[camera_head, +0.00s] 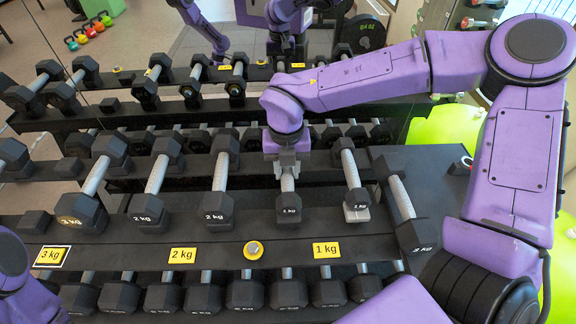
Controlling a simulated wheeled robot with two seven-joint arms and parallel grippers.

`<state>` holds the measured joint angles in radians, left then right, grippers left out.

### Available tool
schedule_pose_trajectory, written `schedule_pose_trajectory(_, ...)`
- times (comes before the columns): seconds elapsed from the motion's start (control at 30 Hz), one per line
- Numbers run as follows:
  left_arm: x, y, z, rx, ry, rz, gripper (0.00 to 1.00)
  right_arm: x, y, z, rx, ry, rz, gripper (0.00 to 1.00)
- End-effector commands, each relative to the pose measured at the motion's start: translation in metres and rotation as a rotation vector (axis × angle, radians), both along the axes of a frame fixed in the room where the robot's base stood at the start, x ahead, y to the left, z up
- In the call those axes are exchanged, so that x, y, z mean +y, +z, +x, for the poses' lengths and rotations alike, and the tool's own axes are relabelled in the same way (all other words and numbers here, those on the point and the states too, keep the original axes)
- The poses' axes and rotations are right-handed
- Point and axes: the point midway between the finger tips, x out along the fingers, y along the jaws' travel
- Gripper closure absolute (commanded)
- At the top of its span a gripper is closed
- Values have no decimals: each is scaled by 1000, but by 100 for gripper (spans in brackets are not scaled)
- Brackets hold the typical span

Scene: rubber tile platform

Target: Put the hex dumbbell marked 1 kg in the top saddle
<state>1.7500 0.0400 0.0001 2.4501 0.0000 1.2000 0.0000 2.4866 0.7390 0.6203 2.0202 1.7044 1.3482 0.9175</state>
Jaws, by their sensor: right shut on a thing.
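My right gripper (287,170) comes down from above and is shut on the handle of a dark hex dumbbell (289,208). The near head reads 1 kg. This dumbbell is over the top rack row (220,243), between a 2 kg dumbbell and another 1 kg dumbbell (357,197). I cannot tell whether it rests on the rack or hangs just above it. A yellow 1 kg label (326,250) is on the front edge, right of the held dumbbell. The far head is hidden by my gripper. My left gripper is out of view.
Dumbbells marked 2 kg (217,207) and 3 kg (82,211) stand to the left. A lower row (246,294) is full of dumbbells. A mirror behind shows reflections. Green shapes (445,135) stand right.

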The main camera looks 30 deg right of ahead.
Motion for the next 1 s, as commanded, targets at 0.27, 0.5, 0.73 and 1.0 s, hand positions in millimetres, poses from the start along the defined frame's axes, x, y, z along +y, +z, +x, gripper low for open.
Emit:
schedule_pose_trajectory(0.27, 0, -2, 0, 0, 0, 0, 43, 0, -3, 0, 1, -1, 0, 43)
schedule_pose_trajectory(0.5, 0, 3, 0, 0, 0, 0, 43, 0, 4, 0, 0, -1, 0, 43)
schedule_pose_trajectory(0.73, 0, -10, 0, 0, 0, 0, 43, 0, 49, 1, -6, -3, 1, 43)
schedule_pose_trajectory(1.0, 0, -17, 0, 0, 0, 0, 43, 0, 109, 1, -2, -2, 0, 43)
